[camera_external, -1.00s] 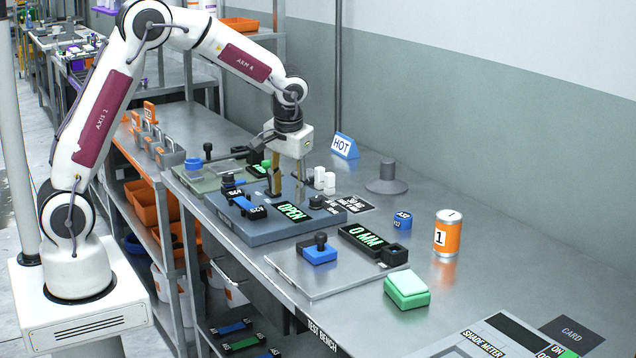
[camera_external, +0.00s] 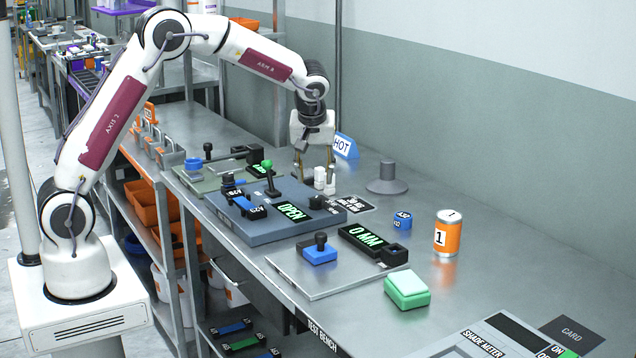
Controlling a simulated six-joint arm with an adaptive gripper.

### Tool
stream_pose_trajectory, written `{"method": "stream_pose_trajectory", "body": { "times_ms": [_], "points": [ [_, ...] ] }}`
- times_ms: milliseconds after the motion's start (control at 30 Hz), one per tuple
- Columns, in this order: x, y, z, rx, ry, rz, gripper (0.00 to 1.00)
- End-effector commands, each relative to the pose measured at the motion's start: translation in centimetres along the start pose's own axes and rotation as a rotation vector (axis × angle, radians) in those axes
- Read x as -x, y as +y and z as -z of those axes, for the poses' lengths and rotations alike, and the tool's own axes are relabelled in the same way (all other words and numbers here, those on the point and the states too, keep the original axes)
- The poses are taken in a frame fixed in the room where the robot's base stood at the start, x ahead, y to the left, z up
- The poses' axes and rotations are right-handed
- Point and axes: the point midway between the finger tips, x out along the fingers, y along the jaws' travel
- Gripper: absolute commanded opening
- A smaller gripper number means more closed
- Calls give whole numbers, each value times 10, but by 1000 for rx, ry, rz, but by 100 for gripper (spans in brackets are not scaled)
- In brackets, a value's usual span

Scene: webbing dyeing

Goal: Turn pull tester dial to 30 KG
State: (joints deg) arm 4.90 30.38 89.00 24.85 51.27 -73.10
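The pull tester (camera_external: 262,232) is a dark blue-grey plate on the steel bench. Its display (camera_external: 292,211) reads OPEN in green. A black round knob (camera_external: 317,202), which looks like the dial, sits at the plate's right corner; its setting is too small to read. A lever with a green ball top (camera_external: 268,166) stands upright on the plate. Black clamps hold a blue piece (camera_external: 245,205) at the plate's left. My gripper (camera_external: 314,167) is open, pointing down, behind the plate and close to the white cylinders. It appears empty, and contact with the cylinders cannot be told.
White cylinders (camera_external: 325,180) stand behind the knob. A black label card (camera_external: 353,204) lies to its right. A HOT sign (camera_external: 345,147) and a grey cone-shaped stand (camera_external: 386,180) are further back. A 0 MM gauge plate (camera_external: 300,277) lies in front.

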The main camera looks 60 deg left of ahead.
Motion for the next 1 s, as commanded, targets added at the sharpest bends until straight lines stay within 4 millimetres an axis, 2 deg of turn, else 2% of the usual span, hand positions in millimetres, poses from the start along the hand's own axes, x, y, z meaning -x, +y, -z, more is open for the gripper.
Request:
{"method": "stream_pose_trajectory", "body": {
  "times_ms": [367, 1000],
  "points": [
    [-8, 0, 0, -2, -1, 1, 39],
    [-72, 0, 0, -2, -2, 1, 39]
  ]
}}
